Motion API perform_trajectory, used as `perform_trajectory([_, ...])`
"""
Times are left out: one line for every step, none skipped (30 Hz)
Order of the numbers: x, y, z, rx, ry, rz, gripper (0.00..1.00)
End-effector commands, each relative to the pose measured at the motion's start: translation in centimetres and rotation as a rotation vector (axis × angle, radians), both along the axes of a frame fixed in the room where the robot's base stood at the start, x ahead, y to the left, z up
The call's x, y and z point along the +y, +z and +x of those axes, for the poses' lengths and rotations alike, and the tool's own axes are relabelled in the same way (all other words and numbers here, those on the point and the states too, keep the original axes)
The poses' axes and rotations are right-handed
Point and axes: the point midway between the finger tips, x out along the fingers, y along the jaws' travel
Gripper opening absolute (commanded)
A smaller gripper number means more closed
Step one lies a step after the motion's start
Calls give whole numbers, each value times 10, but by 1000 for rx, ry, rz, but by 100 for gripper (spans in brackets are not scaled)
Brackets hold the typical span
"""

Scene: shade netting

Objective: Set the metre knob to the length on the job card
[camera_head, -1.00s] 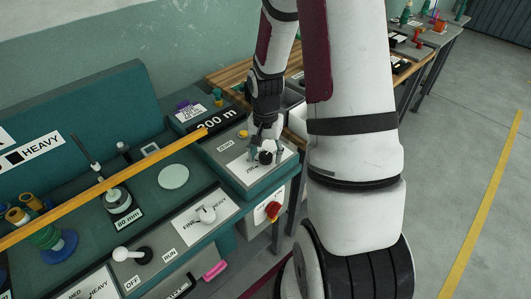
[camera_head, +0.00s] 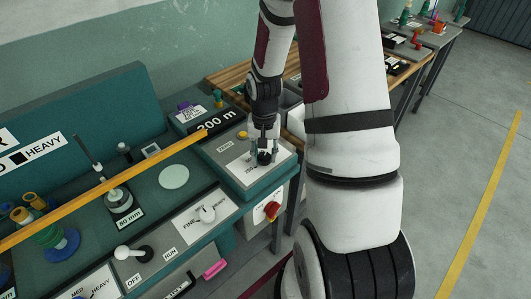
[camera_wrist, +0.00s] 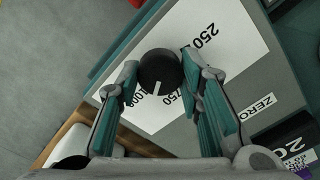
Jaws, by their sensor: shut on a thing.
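The black metre knob (camera_wrist: 160,70) with a white pointer line sits on a white dial plate (camera_wrist: 228,40). In the wrist view its line points between the 750 and 1000 marks; a 250 mark shows on the other side. My gripper (camera_wrist: 161,72) is shut on the knob, one finger on each side. In the head view, my gripper (camera_head: 265,152) is over the dial plate at the right end of the bench, partly hiding the knob (camera_head: 264,158). A display (camera_head: 216,124) reads 200 m. A small white card (camera_head: 194,114) stands behind it, its text too small to read.
A yellow button (camera_head: 242,135) and ZERO label are close to the dial. A white FINE knob (camera_head: 206,214), a RUN/OFF lever (camera_head: 130,253) and a red stop knob (camera_head: 272,210) are nearby. A yellow bar (camera_head: 110,185) crosses the bench. Floor at right is clear.

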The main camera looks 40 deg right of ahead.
Motion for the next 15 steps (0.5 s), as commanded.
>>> perform_trajectory([0,2,-1,-1,42,-1,6])
perform_trajectory([0,1,-1,0,69,0,6])
perform_trajectory([0,1,-1,0,106,0,6])
perform_trajectory([0,1,-1,0,133,0,6])
perform_trajectory([0,2,-1,-1,161,-1,6])
perform_trajectory([0,2,-1,-1,197,-1,6])
perform_trajectory([0,2,-1,-1,225,-1,6])
perform_trajectory([0,2,-1,-1,250,-1,6])
perform_trajectory([0,1,-1,0,285,0,6])
perform_trajectory([0,1,-1,0,310,0,6])
perform_trajectory([0,1,-1,0,334,0,6])
perform_trajectory([0,1,-1,0,365,0,6])
perform_trajectory([0,1,-1,0,387,0,6])
perform_trajectory([0,1,-1,0,409,0,6])
perform_trajectory([0,1,-1,-1,436,-1,6])
